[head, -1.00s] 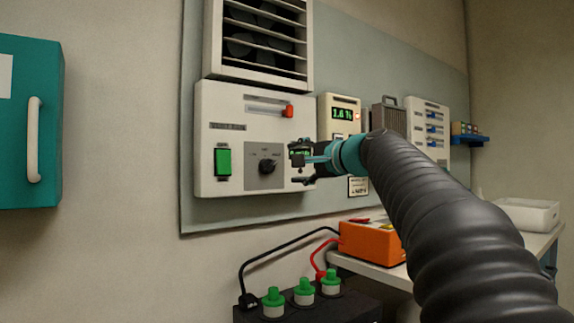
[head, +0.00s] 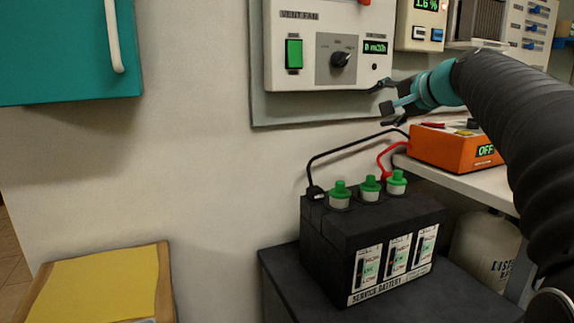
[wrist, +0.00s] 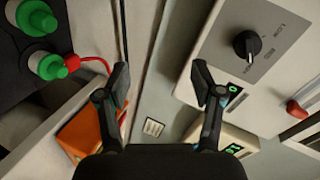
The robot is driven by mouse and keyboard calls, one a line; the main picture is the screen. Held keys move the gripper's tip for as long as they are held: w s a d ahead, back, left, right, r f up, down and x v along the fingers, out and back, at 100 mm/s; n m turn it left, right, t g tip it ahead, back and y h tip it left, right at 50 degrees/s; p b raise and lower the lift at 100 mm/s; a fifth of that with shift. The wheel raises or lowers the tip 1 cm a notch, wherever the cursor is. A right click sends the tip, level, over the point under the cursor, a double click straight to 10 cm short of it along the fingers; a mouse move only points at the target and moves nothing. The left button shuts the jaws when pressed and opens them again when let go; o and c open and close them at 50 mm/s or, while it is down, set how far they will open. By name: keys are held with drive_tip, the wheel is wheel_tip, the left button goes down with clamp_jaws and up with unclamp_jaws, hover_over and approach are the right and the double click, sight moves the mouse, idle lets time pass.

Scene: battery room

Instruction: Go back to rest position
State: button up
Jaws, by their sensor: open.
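My gripper (head: 384,102) is open and empty in the head view, in front of the wall panel, just below the right part of the white control box (head: 284,75). In the wrist view my gripper (wrist: 163,80) shows its two fingers spread apart with nothing between them. The control box carries a green switch (head: 293,54), a black rotary knob (head: 341,59) and a small green display. The knob also shows in the wrist view (wrist: 246,44), to the right of the right finger.
A black service battery (head: 325,235) with green caps and black and red cables stands below on a dark stand. An orange charger (head: 440,146) reading OFF sits on the bench at right. A teal cabinet (head: 60,50) hangs upper left. A yellow-topped surface (head: 105,285) is lower left.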

drive_tip(key=s+f+n+g+h, duration=0.1)
drive_tip(key=s+f, duration=0.3)
drive_tip(key=f, duration=0.3)
drive_tip(key=s+a+f+n+g, duration=0.1)
drive_tip(key=s+f+n+g, duration=0.1)
drive_tip(key=s+f, duration=0.2)
drive_tip(key=s+a+f+n+g+h, duration=0.1)
drive_tip(key=s+f+g, duration=0.1)
drive_tip(key=s+f, duration=0.3)
wheel_tip(320, 180, down, 5)
drive_tip(key=shift+s+a+r+n+h, duration=0.1)
drive_tip(key=shift+r+n+h, duration=0.1)
drive_tip(key=shift+n+h, duration=0.1)
drive_tip(key=s+a+f+n+g+h, duration=0.1)
drive_tip(key=s+a+f+n, duration=0.1)
drive_tip(key=s+f, duration=0.5)
drive_tip(key=s+a+f+n+g+h, duration=0.1)
drive_tip(key=s+f, duration=0.6)
drive_tip(key=s, duration=0.7)
drive_tip(key=a+n, duration=0.1)
drive_tip(key=n, duration=0.1)
drive_tip(key=shift+a+n+g, duration=0.3)
drive_tip(key=shift+n+g, duration=0.1)
drive_tip(key=shift+s+f, duration=0.1)
drive_tip(key=shift+c, duration=0.2)
